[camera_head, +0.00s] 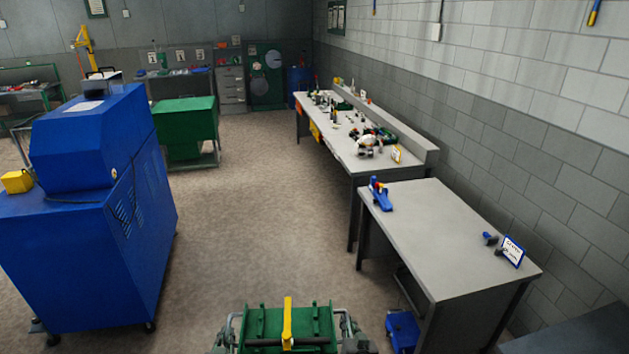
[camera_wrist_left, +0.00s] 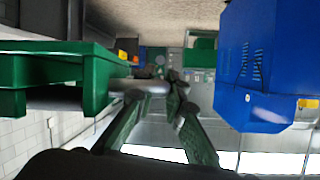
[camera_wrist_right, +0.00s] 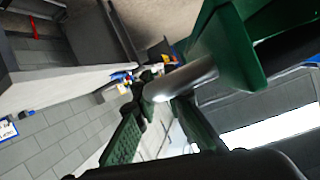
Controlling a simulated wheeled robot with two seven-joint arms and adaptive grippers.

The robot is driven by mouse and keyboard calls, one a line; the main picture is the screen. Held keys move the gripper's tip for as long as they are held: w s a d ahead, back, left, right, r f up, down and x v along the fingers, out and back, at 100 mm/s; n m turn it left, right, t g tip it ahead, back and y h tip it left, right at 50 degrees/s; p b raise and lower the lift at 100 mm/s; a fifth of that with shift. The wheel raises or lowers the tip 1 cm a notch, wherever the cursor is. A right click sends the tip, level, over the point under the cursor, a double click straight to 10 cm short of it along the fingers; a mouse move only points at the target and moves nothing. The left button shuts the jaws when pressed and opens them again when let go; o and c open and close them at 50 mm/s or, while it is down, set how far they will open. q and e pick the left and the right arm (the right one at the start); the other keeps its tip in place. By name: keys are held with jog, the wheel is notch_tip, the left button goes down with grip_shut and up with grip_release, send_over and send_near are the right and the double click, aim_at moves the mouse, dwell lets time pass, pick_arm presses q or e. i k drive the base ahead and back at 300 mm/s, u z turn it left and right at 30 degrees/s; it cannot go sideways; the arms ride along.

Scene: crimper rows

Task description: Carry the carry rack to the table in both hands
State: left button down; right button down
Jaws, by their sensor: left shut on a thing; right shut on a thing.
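The green carry rack (camera_head: 262,325) with a yellow upright piece (camera_head: 287,325) is at the bottom centre of the head view, in front of me; its lower part is cut off. My left gripper (camera_wrist_left: 178,98) is shut on the grey bar at one end of the rack, which shows green in the left wrist view (camera_wrist_left: 95,85). My right gripper (camera_wrist_right: 150,90) is shut on the grey bar (camera_wrist_right: 188,76) at the other end. A grey-topped table (camera_head: 440,240) stands ahead to the right, apart from the rack.
The near table bears a blue tool (camera_head: 380,196), small dark-and-blue items (camera_head: 491,239) and a sign (camera_head: 512,252). A blue bin (camera_head: 402,331) is by its legs. A cluttered bench (camera_head: 345,155) stands behind. A blue machine (camera_head: 90,230) is at left. Floor between is clear.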

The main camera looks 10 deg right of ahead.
aim_at(458, 246)
jog(key=u, duration=0.1)
jog(key=i, duration=2.6)
jog(key=z, duration=1.05)
jog(key=i, duration=0.55)
jog(key=z, duration=1.15)
jog(key=i, duration=0.75)
jog(key=z, duration=0.55)
